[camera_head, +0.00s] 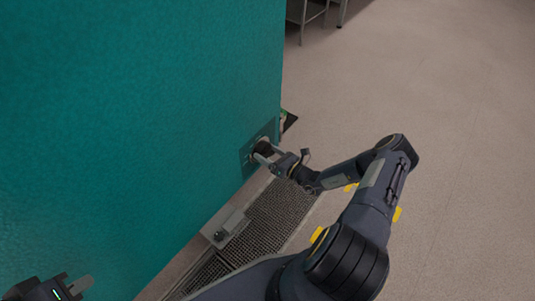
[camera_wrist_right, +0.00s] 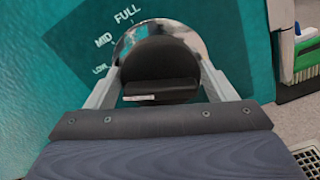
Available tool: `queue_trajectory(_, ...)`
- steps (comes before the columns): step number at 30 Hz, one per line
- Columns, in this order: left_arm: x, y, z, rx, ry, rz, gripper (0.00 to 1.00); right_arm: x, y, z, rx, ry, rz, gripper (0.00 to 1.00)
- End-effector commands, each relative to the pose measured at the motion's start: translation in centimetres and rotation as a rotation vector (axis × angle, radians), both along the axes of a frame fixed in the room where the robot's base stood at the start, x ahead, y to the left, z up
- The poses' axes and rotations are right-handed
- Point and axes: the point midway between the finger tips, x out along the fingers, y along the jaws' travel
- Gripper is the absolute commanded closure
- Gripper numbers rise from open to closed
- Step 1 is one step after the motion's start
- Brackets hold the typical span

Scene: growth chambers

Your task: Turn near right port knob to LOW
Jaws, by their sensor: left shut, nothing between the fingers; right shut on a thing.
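The near right port knob (camera_head: 264,147) is black and sits on a dark teal plate (camera_head: 245,157) on the teal chamber wall. In the right wrist view the knob (camera_wrist_right: 160,62) has a chrome ring behind it and a raised ridge across its face, with a small white mark at the ridge's lower left. The labels LOW (camera_wrist_right: 99,71), MID (camera_wrist_right: 103,40) and FULL (camera_wrist_right: 127,14) curve around its left side. My right gripper (camera_head: 263,156) is shut on the knob, one finger on each side. My left gripper (camera_head: 78,286) is shut and empty at the bottom left, away from the knob.
A dark floor grate (camera_head: 285,210) lies below the port beside a pale ledge (camera_head: 229,223). A green and white brush-like item (camera_wrist_right: 302,60) stands just right of the plate. A metal rack (camera_head: 305,12) stands far back. The floor at right is clear.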

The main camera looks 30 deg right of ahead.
Motion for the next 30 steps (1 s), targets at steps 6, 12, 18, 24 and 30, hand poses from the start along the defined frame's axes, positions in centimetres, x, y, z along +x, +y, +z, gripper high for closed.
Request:
queue_trajectory(6,0.0,0.0,-0.1,0.0,0.0,0.0,1.0,-0.09,-0.26,-0.09,0.081,0.035,-0.003,0.46)
queue_trajectory(12,0.0,0.0,-0.12,0.0,0.0,0.0,1.0,-0.1,-0.29,-0.1,0.112,0.048,-0.004,0.46)
queue_trajectory(18,0.0,-0.01,-0.12,0.0,0.0,0.0,1.0,-0.11,-0.31,-0.1,0.116,0.05,-0.004,0.46)
queue_trajectory(24,0.0,-0.01,-0.12,0.0,0.0,0.0,1.0,-0.13,-0.32,-0.11,0.115,0.049,-0.004,0.19)
queue_trajectory(30,0.0,0.0,-0.12,0.0,0.0,0.0,1.0,-0.06,-0.2,-0.09,0.114,0.049,-0.003,0.13)
